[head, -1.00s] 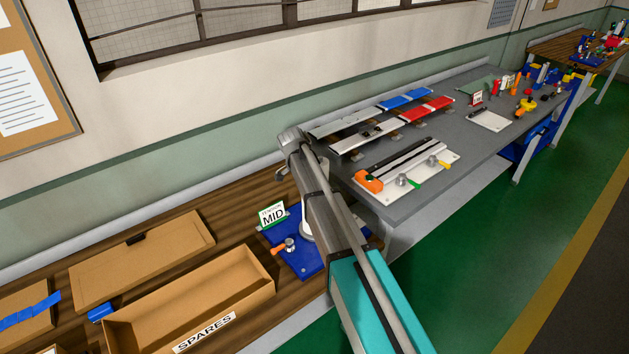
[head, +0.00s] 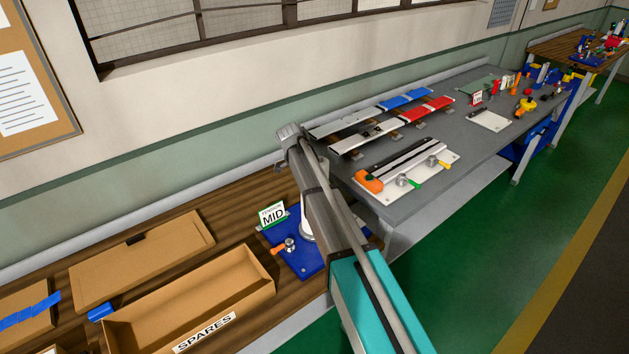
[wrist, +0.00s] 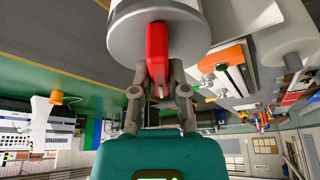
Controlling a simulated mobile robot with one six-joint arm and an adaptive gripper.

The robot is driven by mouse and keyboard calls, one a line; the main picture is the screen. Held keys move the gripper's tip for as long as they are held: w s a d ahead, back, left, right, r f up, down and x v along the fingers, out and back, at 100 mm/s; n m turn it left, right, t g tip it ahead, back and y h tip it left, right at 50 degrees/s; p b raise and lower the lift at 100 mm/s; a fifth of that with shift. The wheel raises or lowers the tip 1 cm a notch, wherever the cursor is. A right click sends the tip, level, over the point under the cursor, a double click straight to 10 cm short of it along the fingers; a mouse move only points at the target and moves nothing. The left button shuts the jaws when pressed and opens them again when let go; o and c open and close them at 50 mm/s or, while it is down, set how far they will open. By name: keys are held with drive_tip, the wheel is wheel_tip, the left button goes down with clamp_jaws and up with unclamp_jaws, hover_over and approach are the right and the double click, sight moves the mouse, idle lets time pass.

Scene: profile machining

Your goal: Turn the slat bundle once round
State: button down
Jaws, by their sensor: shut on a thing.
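In the wrist view my gripper (wrist: 158,88) is shut on a red handle (wrist: 157,50). The handle lies against a large pale grey round body (wrist: 193,38). In the head view my arm hides the gripper and the handle. Part of a white round body (head: 307,230) shows beside my arm on a blue plate (head: 303,259). A green-edged card marked MID (head: 272,216) stands on the plate, near a small knob with an orange lever (head: 286,246). I cannot make out a slat bundle as such in either view.
A cardboard box marked SPARES (head: 250,292) and a cardboard lid (head: 145,260) lie on the wooden bench at left. The grey bench (head: 455,145) carries white, blue and red slats (head: 428,110) and a clamp fixture (head: 405,170). Green floor is clear at right.

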drive_tip(key=c, duration=0.6)
unclamp_jaws()
drive_tip(key=shift+c, duration=0.2)
drive_tip(key=shift+n, duration=0.4)
